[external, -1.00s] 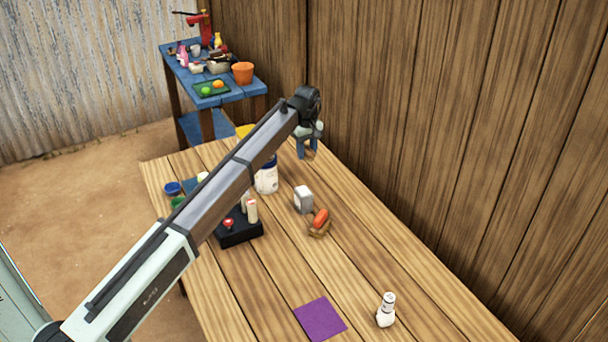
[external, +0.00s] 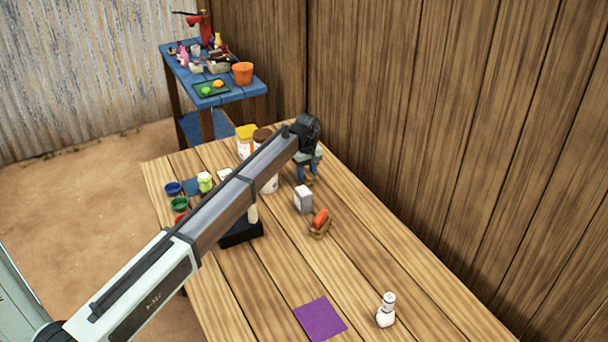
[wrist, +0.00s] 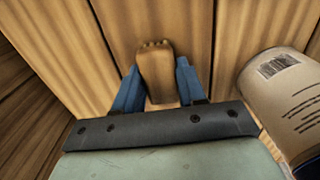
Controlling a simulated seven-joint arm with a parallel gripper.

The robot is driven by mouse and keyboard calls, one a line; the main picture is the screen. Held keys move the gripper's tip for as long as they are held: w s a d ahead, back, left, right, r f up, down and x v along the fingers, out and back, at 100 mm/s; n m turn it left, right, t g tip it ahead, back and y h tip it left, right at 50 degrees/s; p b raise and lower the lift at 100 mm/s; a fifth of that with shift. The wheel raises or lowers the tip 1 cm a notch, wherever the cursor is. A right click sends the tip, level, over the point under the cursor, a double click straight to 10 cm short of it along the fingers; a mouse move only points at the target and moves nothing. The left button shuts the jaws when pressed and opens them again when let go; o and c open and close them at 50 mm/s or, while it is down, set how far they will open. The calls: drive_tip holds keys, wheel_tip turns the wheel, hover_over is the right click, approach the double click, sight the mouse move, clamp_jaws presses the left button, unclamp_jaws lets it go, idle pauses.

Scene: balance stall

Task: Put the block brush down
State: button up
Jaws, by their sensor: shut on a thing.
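The block brush (wrist: 156,70) is a brown wooden block held between the two blue fingers of my gripper (wrist: 157,88) in the wrist view. My gripper is shut on it. In the external view my gripper (external: 308,175) is low over the far end of the wooden table (external: 270,280), near the plank wall. Only a small part of the brush (external: 309,181) shows below the fingers there. I cannot tell whether the brush touches the table.
A white tub with a brown lid (external: 268,184) stands just left of my gripper; its label side shows in the wrist view (wrist: 285,90). A grey-white box (external: 303,199) and a basket with a red-orange item (external: 320,222) are nearer. The table's right side is mostly clear.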

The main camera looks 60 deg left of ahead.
sight(307, 172)
drive_tip(key=shift+f, duration=0.1)
drive_tip(key=o, duration=1.1)
drive_tip(key=shift+c, duration=0.2)
wheel_tip(307, 172, up, 12)
idle(0.4)
